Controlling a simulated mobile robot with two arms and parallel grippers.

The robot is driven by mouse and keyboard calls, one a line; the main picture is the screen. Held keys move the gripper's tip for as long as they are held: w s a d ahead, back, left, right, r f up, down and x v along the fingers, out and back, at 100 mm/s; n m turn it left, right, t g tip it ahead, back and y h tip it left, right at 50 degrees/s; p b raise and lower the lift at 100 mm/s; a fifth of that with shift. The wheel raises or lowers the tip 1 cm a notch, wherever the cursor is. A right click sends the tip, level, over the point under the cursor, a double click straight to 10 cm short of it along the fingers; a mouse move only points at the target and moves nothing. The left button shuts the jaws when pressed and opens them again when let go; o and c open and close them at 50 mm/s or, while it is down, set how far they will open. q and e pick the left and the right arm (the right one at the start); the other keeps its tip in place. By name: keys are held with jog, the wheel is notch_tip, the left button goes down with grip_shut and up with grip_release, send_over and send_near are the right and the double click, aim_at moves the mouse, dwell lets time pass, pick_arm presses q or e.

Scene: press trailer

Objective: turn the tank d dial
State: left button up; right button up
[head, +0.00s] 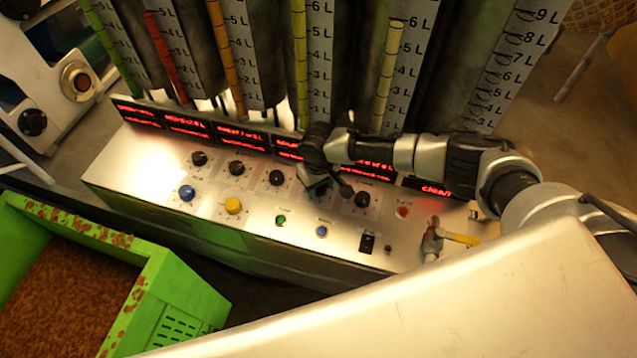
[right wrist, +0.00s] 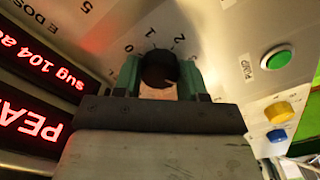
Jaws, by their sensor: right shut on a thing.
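The tank D dial (right wrist: 159,66) is a black round knob on the steel panel, with a number scale printed around it. In the right wrist view it sits between the two green fingers of my right gripper (right wrist: 158,78), which is shut on it. In the head view my right gripper (head: 318,188) is over the fourth place in the row of black dials and hides this dial. A neighbouring black dial (head: 362,199) is just right of the gripper. My left gripper is not in view.
Three more black dials, one here (head: 276,177), stand left of the gripper. Red displays (head: 240,135) and tank gauges rise behind. A green button (right wrist: 277,58), a yellow knob (head: 233,205) and a yellow-handled valve (head: 458,238) are nearby. A green crate (head: 185,295) stands at lower left.

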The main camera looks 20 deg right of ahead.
jog(key=n, duration=0.4)
jog(key=shift+w+n, duration=0.1)
jog(key=shift+n, duration=1.8)
jog(key=shift+r, duration=0.1)
jog(key=o, duration=0.9)
notch_tip(320, 180, up, 11)
jog(key=shift+f+b, duration=0.15)
jog(key=shift+b, duration=0.7)
